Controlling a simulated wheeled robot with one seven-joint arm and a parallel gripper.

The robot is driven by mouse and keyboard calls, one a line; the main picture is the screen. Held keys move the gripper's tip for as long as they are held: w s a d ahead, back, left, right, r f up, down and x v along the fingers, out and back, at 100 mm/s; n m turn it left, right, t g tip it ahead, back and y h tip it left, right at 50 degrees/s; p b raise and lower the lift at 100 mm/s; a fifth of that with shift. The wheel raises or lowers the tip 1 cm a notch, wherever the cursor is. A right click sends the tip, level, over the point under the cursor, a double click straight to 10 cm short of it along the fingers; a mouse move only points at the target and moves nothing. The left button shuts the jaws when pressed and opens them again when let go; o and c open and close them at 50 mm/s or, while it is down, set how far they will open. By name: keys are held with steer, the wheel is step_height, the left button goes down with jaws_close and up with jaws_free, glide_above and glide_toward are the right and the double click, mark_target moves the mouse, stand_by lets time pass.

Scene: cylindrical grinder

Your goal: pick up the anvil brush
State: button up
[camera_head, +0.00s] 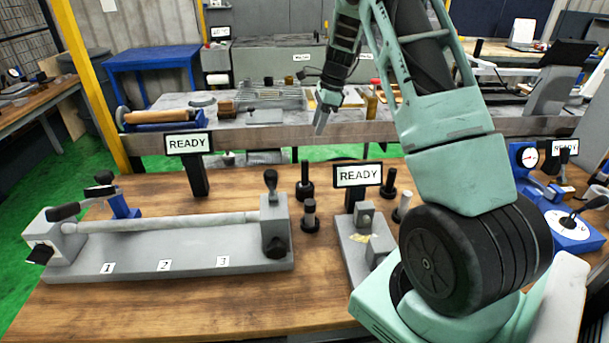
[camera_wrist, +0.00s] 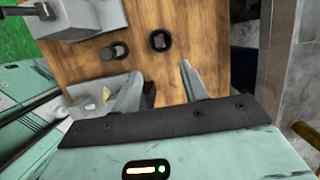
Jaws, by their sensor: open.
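I cannot make out for certain which thing is the anvil brush. A small yellowish piece (camera_head: 359,238) lies on the small grey block fixture (camera_head: 350,262) in the head view; it also shows in the wrist view (camera_wrist: 106,94). My gripper (camera_head: 320,128) points down in the head view, beyond the "READY" signs. In the wrist view my gripper (camera_wrist: 160,70) is open, with nothing visible between its fingers and the wooden table top below and beyond them.
A long grey fixture (camera_head: 190,250) with a bar fills the left of the wooden table (camera_head: 180,313). Black upright pieces (camera_head: 305,182) and sign posts (camera_head: 195,178) stand mid-table. A blue gauge stand (camera_head: 570,226) is at right. A cluttered bench (camera_head: 380,128) is behind.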

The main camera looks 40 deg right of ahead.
mark_target(307, 159)
steer(key=p+x, duration=0.3)
steer(key=x, duration=0.9)
steer(key=shift+s+d, duration=0.15)
steer(key=shift+d, duration=0.05)
steer(key=shift+a+p+x, duration=0.2)
steer(key=shift+p+x, duration=1.5)
steer(key=shift+x, duration=0.95)
steer(key=shift+c, duration=0.3)
jaws_close()
